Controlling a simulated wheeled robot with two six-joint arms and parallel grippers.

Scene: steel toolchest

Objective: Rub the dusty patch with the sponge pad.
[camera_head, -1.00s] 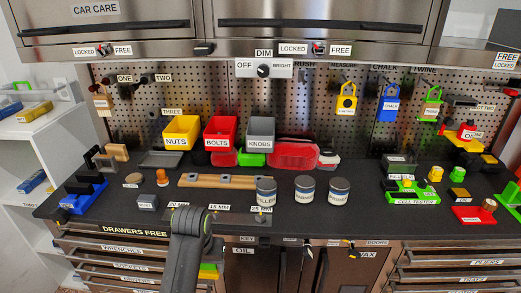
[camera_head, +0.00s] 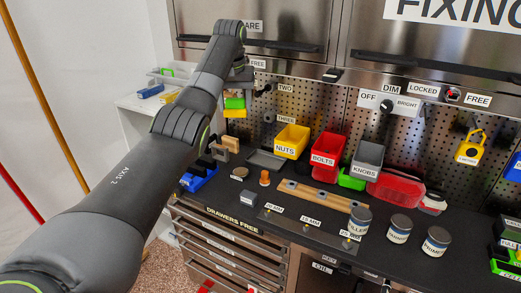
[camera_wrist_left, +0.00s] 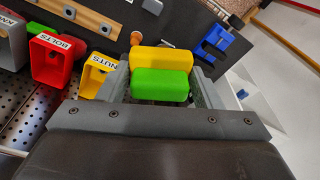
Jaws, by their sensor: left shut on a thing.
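My left gripper (camera_head: 236,88) is shut on the sponge pad (camera_head: 235,103), which is green and yellow. In the left wrist view the pad's green layer (camera_wrist_left: 160,86) is nearer and its yellow layer lies beyond, between the two grey fingers. In the head view the gripper is raised at the left, in front of the perforated back panel, with the pad hanging just under it. I cannot make out a dusty patch in either view. My left arm covers part of the left side. My right gripper is not in view.
Yellow NUTS (camera_head: 292,141), red BOLTS (camera_head: 326,154) and grey KNOBS (camera_head: 367,160) bins are at the back panel. Tins (camera_head: 398,228) and a wooden rail (camera_head: 325,196) stand on the dark worktop. A blue holder (camera_head: 199,178) is at its left end. A white shelf (camera_head: 140,106) is further left.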

